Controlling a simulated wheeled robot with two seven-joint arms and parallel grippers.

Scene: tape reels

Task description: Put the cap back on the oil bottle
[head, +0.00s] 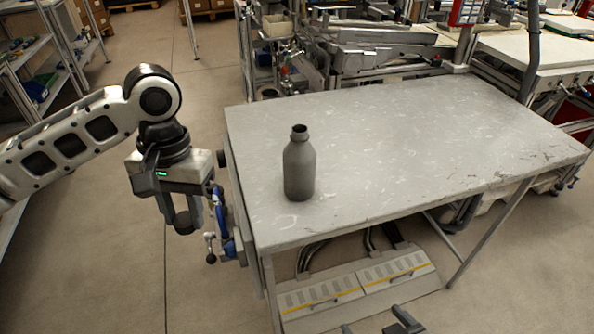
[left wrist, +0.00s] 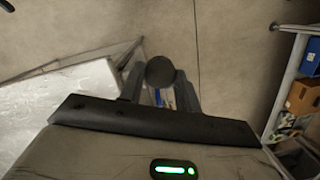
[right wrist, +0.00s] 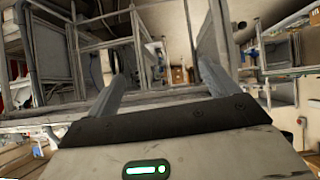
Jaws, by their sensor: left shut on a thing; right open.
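The oil bottle (head: 299,168) is grey and stands upright on the table, left of its middle, with its neck open and bare. My left gripper (head: 190,215) hangs beyond the table's left edge, left of the bottle and apart from it. It is shut on a dark round cap (left wrist: 160,71), which shows between the fingertips in the left wrist view; the cap also shows low at the fingers in the head view (head: 183,223). My right gripper (right wrist: 165,78) is open and empty in the right wrist view, away from the bottle.
The grey table (head: 430,140) is otherwise clear, with wide free room right of the bottle. Blue and metal fittings (head: 222,215) are on its left side, close to my left gripper. Machinery (head: 370,45) stands behind the table, and a shelf (head: 40,75) stands at the far left.

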